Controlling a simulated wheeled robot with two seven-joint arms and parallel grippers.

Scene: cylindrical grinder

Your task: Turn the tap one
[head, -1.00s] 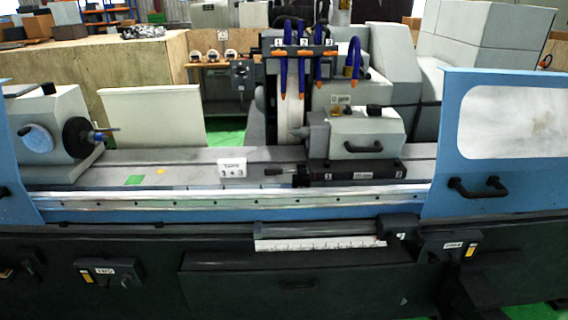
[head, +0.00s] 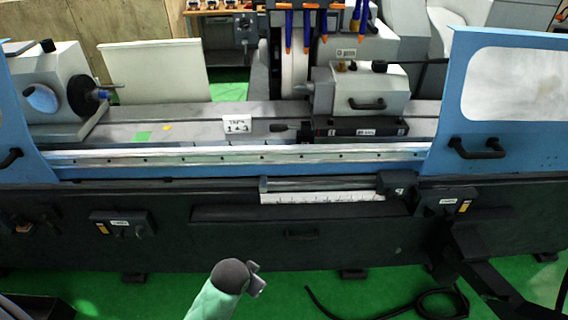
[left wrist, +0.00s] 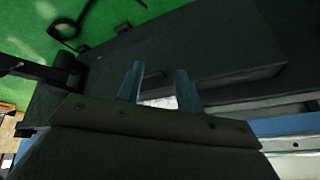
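The blue hoses with orange tips (head: 306,36) hang at the top of the head view over the machine's middle. Their upper ends, with the numbered bar, are cut off, so I cannot see tap one. A small white sign (head: 238,125) reading like "TAPS 1→3" stands on the machine bed. In the left wrist view my left gripper (left wrist: 157,70) has its two fingers apart, with nothing between them. It faces dark machine panels. In the head view a pale green arm part with a dark rounded end (head: 230,275) rises from the bottom edge. My right gripper is not in view.
The grey workhead (head: 50,95) is at left and the tailstock (head: 360,88) right of centre. Blue guards flank the bed, the right one windowed (head: 512,85). The front panel carries a switch box (head: 122,224). Green floor (head: 330,285) lies in front, with a black cable (head: 430,300).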

